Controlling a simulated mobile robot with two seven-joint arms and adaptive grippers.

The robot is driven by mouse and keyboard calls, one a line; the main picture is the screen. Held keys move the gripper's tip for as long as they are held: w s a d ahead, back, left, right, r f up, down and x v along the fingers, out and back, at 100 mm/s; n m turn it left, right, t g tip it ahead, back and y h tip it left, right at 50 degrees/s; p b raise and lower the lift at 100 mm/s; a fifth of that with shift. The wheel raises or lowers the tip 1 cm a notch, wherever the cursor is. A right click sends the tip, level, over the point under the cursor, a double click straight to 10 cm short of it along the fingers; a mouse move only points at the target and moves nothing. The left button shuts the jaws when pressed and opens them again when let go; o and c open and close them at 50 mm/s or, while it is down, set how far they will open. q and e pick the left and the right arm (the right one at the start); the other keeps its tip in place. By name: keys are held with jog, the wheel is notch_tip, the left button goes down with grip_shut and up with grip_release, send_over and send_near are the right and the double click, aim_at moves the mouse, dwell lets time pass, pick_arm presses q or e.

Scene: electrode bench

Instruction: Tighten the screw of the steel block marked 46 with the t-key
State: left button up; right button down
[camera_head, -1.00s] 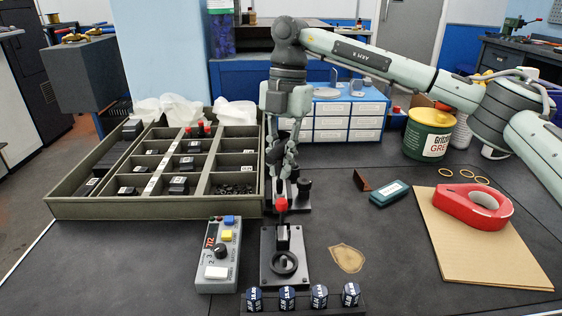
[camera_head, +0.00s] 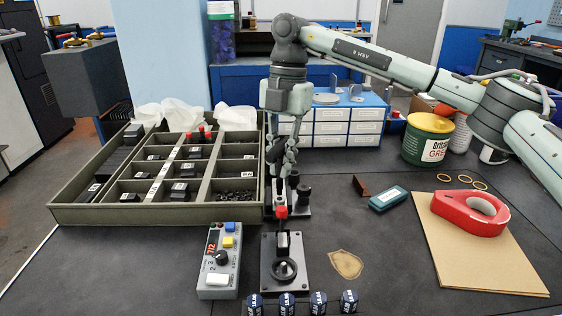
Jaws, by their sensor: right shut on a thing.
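My right gripper (camera_head: 281,178) points straight down over the middle of the bench, beyond the black fixture. It is shut on what seems to be the t-key, mostly hidden between the fingers and behind the red knob (camera_head: 281,212). The fixture plate (camera_head: 269,285) carries a small steel block (camera_head: 283,242) with a pale face; its number and screw cannot be read from here. A black ring (camera_head: 284,270) is in front of the block. The red knob is just above the block in the picture; whether they touch is unclear. My left gripper is not in view.
A compartment tray (camera_head: 150,212) with dark blocks stands at the left. A grey control box (camera_head: 219,262) is left of the fixture, and several dark labelled cubes (camera_head: 287,303) line the front.

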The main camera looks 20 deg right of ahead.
aim_at(281, 142)
jog(key=shift+r, duration=0.15)
jog(key=shift+r, duration=1.9)
